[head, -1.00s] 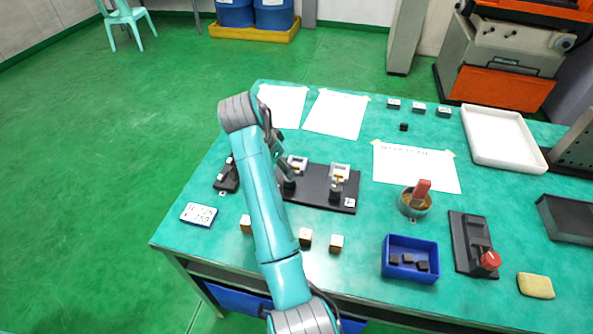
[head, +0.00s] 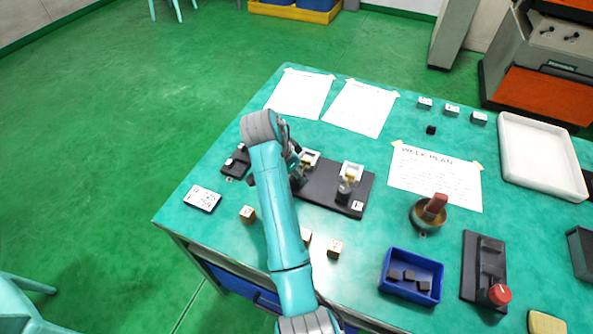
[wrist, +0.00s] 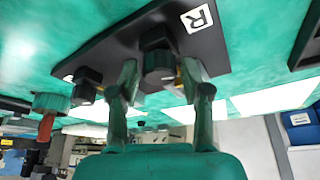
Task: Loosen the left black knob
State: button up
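A dark fixture plate (head: 325,205) lies on the green table, with two black knobs and two pale clamp blocks. The left black knob (head: 297,182) is largely hidden behind my arm in the head view. In the wrist view a black knob (wrist: 157,62) stands between the two fingers of my gripper (wrist: 160,82). The fingers are apart, one on each side, with a narrow gap showing; I cannot tell if either touches. A tag marked R (wrist: 197,17) is on the plate beside this knob. The right black knob (head: 343,192) also shows in the wrist view (wrist: 86,86).
Wooden cubes (head: 335,248) lie in front. Papers (head: 360,107) lie behind. A small black device (head: 238,162) lies left of the plate.

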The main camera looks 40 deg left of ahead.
grip_shut()
jog(key=n+y, duration=0.1)
jog(key=n, duration=0.3)
jog(key=shift+d+n+y, duration=0.15)
jog(key=shift+n+y, duration=0.25)
jog(key=n, duration=0.2)
jog(key=n+y, duration=0.1)
jog(key=n, duration=0.1)
jog(key=shift+d+y, duration=0.1)
jog(key=shift+y, duration=0.2)
jog(key=n+g+y, duration=0.1)
jog(key=n, duration=0.2)
jog(key=n+g, duration=0.1)
jog(key=n, duration=0.2)
jog(key=shift+w+n+y, duration=0.15)
jog(key=shift+n+y, duration=0.25)
jog(key=n+g, duration=0.1)
jog(key=n, duration=0.2)
jog(key=n+g, duration=0.1)
jog(key=n, duration=0.2)
jog(key=shift+w+g, duration=0.1)
jog(key=shift+g, duration=0.2)
jog(key=shift+d, duration=0.1)
